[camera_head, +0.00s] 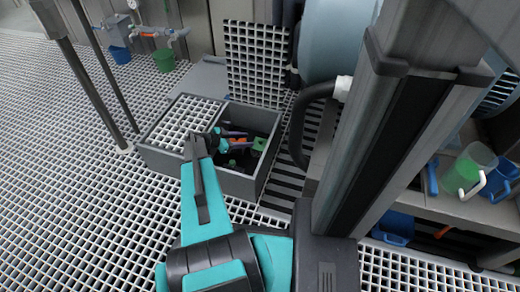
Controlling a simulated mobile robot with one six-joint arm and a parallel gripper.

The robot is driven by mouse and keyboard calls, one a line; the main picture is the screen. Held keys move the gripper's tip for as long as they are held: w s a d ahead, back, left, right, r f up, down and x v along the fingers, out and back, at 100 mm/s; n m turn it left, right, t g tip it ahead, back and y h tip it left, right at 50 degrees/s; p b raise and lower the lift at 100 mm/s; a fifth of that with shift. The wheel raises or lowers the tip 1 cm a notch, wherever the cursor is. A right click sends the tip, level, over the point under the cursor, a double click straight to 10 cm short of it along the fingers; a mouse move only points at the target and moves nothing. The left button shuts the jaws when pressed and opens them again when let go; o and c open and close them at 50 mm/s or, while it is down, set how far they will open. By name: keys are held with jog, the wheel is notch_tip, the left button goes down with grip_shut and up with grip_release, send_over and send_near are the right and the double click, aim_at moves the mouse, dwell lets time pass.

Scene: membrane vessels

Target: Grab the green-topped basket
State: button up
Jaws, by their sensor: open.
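A grey box-shaped pit (262,185), partly covered by a white grating, stands open at the middle of the view. Inside it, near the right wall, is a small green-topped thing (260,144), which may be the basket; its lower part is in shadow and its shape is too small to tell. My teal arm reaches over the box, and my gripper (234,138) is open above the opening, to the left of the green top. A gap appears between them, but the depth is hard to judge.
A small orange thing (237,141) lies close by my gripper. A raised grating panel (255,62) stands behind the box. A dark hose (299,135) and grey post are to the right. Blue (120,54) and green (164,60) buckets stand far back left.

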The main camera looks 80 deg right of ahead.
aim_at(259, 141)
jog(key=shift+b+x, duration=0.3)
jog(key=shift+x, duration=0.7)
jog(key=shift+s+f, duration=0.1)
jog(key=shift+b+x, duration=0.85)
jog(key=shift+x, duration=0.2)
jog(key=shift+a+b+x, duration=0.2)
jog(key=shift+b+x, duration=0.4)
jog(key=shift+x, duration=0.85)
jog(key=shift+s, duration=0.1)
jog(key=shift+c, duration=0.3)
grip_shut()
